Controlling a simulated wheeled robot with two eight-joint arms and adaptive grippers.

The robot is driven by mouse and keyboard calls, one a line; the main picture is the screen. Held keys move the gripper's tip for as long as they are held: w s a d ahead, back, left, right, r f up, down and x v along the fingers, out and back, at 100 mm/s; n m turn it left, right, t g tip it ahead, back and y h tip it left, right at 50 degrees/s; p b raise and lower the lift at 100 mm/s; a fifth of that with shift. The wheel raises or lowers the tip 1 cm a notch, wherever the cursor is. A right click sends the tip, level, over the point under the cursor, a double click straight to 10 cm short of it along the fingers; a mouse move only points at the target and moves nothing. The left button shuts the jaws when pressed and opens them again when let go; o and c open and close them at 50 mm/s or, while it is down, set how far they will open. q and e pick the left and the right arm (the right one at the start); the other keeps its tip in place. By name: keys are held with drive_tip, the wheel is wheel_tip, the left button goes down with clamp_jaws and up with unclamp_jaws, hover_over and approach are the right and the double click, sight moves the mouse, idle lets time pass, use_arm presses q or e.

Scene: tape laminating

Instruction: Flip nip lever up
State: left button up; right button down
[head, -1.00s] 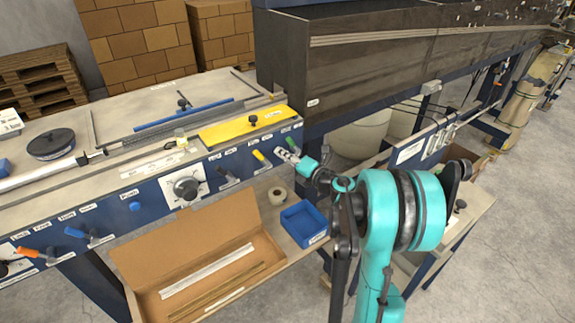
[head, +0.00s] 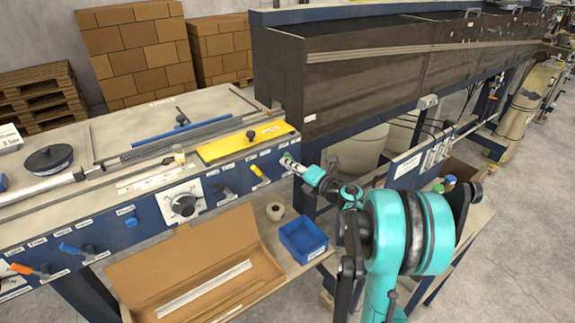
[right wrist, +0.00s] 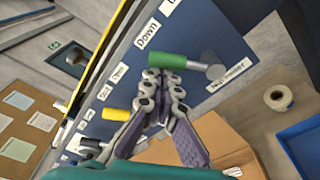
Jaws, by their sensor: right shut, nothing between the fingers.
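A lever with a green handle (right wrist: 182,62) and a grey pivot sits on the blue front panel (right wrist: 135,62), close to a "Down" label. In the right wrist view its handle lies roughly horizontal across the picture. In the head view only a bit of green (head: 287,156) shows, mostly hidden by my gripper. My right gripper (right wrist: 160,78) is shut and empty, with its fingertips at the left end of the green handle; I cannot tell whether they touch it. In the head view the gripper (head: 291,164) is against the panel's right end. My left gripper is not in view.
A yellow-handled lever (head: 258,172) is left of the gripper, and a dial (head: 183,206) further left. Below are a blue bin (head: 303,240), a tape roll (head: 275,211) and an open cardboard box (head: 190,260). A large dark housing (head: 350,75) stands behind.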

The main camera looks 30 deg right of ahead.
drive_tip(key=shift+d+r+m, duration=0.15)
drive_tip(key=shift+m, duration=0.15)
drive_tip(key=m, duration=0.1)
drive_tip(key=d+r+m, duration=0.1)
drive_tip(key=m, duration=0.1)
drive_tip(key=shift+w+d+t, duration=0.1)
drive_tip(key=shift+d+t, duration=0.2)
drive_tip(key=m, duration=0.1)
drive_tip(key=d+m, duration=0.1)
drive_tip(key=m, duration=0.1)
drive_tip(key=d+m, duration=0.1)
drive_tip(key=shift+d+r+m+t, duration=0.1)
drive_tip(key=shift+r+m+t, duration=0.15)
drive_tip(key=shift+m+t, duration=0.05)
drive_tip(key=shift+w+d, duration=0.1)
drive_tip(key=shift+d, duration=0.75)
